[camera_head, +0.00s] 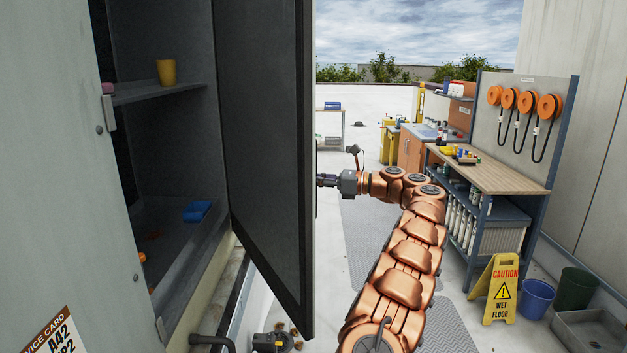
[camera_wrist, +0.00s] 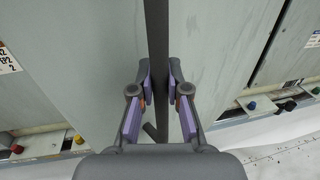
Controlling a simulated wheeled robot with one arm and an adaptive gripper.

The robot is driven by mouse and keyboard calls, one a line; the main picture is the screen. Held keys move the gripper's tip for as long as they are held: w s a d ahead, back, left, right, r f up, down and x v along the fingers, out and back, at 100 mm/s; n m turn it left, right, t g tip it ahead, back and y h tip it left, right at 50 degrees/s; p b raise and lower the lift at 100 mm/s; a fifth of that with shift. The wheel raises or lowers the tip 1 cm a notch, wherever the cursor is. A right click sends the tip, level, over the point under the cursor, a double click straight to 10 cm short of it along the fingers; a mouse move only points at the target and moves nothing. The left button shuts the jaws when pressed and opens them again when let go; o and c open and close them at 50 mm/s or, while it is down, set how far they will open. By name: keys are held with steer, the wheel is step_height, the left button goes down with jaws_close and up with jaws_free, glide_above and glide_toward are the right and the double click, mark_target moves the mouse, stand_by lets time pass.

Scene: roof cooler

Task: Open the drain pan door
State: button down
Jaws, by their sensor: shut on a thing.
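The cabinet door (camera_head: 262,130) stands open at the left in the head view, its dark inner face and black rim toward me. My gripper (camera_head: 326,180) is on the far side of the door, by its outer face; the fingertips are partly hidden behind the door's edge. In the wrist view my gripper (camera_wrist: 160,92) is shut on a dark vertical bar (camera_wrist: 158,40), which looks like the door handle. The bar runs upright between the two finger pads, with the grey door panel (camera_wrist: 90,60) beside it. Behind the open door the cabinet inside (camera_head: 170,130) shows.
A yellow cup (camera_head: 166,72) stands on the cabinet shelf, and a blue item (camera_head: 197,211) lies lower down. A workbench (camera_head: 490,172), a caution sign (camera_head: 497,290), a blue bucket (camera_head: 536,297) and a dark bin (camera_head: 574,289) stand at right. Floor between door and bench is mostly clear.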

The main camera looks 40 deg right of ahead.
stand_by(0.4)
steer(key=c, duration=1.1)
jaws_free()
steer(key=shift+c, duration=0.2)
steer(key=shift+d, duration=0.1)
steer(key=v, duration=1.2)
